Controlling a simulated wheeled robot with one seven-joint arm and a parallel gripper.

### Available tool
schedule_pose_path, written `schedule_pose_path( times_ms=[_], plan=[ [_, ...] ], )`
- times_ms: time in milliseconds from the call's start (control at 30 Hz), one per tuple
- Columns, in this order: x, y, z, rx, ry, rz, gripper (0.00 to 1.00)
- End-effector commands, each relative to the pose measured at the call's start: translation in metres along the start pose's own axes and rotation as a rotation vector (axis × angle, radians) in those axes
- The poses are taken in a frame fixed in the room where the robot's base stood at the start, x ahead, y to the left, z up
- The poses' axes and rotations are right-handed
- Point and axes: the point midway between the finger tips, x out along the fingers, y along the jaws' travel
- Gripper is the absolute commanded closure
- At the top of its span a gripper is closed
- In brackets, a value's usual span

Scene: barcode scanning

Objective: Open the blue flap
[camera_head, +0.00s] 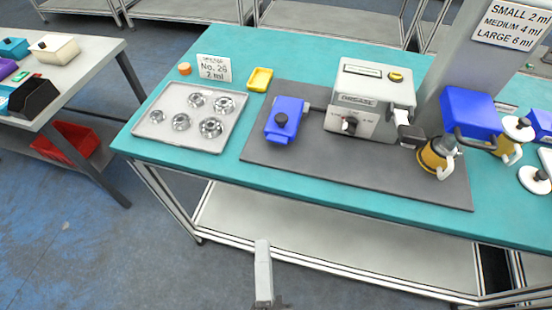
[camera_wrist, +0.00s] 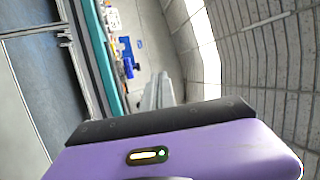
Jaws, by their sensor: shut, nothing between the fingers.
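A blue unit (camera_head: 285,120) with a black knob on top sits on the dark grey mat in the head view. A larger blue box-shaped part (camera_head: 469,111) stands at the right, beside the grey column. I cannot tell for certain which of these bears the flap. Blue parts also show small and far off in the wrist view (camera_wrist: 128,58). My gripper (camera_wrist: 162,78) shows its grey fingers, shut and empty, beyond the purple hand. It is well apart from both blue parts.
A grey machine (camera_head: 370,102) stands on the mat (camera_head: 330,160) between the blue parts. A metal tray (camera_head: 165,132) with several round parts and a yellow dish (camera_head: 260,79) lie left. Yellow-and-white jugs (camera_head: 438,157) stand at the right. The teal table's front edge (camera_head: 230,177) is clear.

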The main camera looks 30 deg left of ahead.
Motion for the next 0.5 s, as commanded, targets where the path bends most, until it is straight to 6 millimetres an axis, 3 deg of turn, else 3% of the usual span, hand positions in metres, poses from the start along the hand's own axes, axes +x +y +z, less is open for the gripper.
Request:
schedule_pose_path(
  times_ms=[33, 100, 233, 333, 500],
  plan=[
    [0.011, 0.007, 0.024, 0.168, -0.007, -0.025, 1.00],
    [0.023, 0.015, 0.049, 0.422, 0.005, -0.042, 1.00],
    [0.037, 0.039, 0.079, 0.876, 0.068, -0.045, 1.00],
    [0.038, 0.064, 0.077, 1.153, 0.165, -0.048, 1.00],
    [0.021, 0.099, 0.051, 1.446, 0.321, -0.089, 1.00]
  ],
)
